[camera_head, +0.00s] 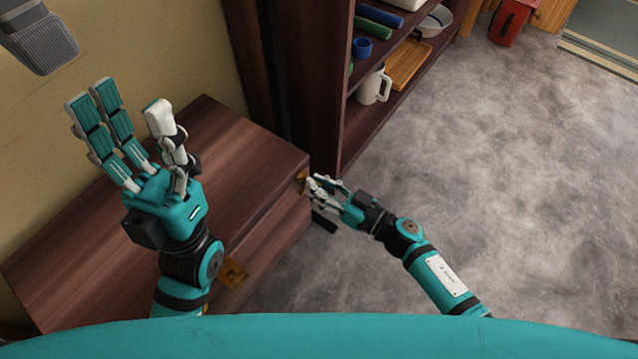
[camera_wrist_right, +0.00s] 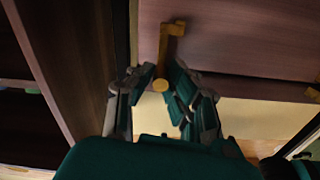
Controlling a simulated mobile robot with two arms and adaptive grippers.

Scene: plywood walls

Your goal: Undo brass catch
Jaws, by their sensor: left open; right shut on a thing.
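A dark reddish wooden chest (camera_head: 245,160) stands against the wall with its lid down. A brass catch (camera_head: 301,175) is on its front edge near the far end. My right gripper (camera_head: 314,184) is at this catch. In the right wrist view the catch (camera_wrist_right: 172,31) hangs down the chest front, and its round lower end sits between the fingers of my right gripper (camera_wrist_right: 161,78), which is shut on it. A second brass catch (camera_head: 233,273) is nearer to me on the chest front. My left gripper (camera_head: 125,125) is open and empty above the lid, fingers spread.
A dark wooden shelf unit (camera_head: 308,70) stands just beyond the chest, with a white mug (camera_head: 373,87) and a wooden board (camera_head: 408,64). A red case (camera_head: 509,22) is farther off. The grey floor (camera_head: 500,180) to the right is clear.

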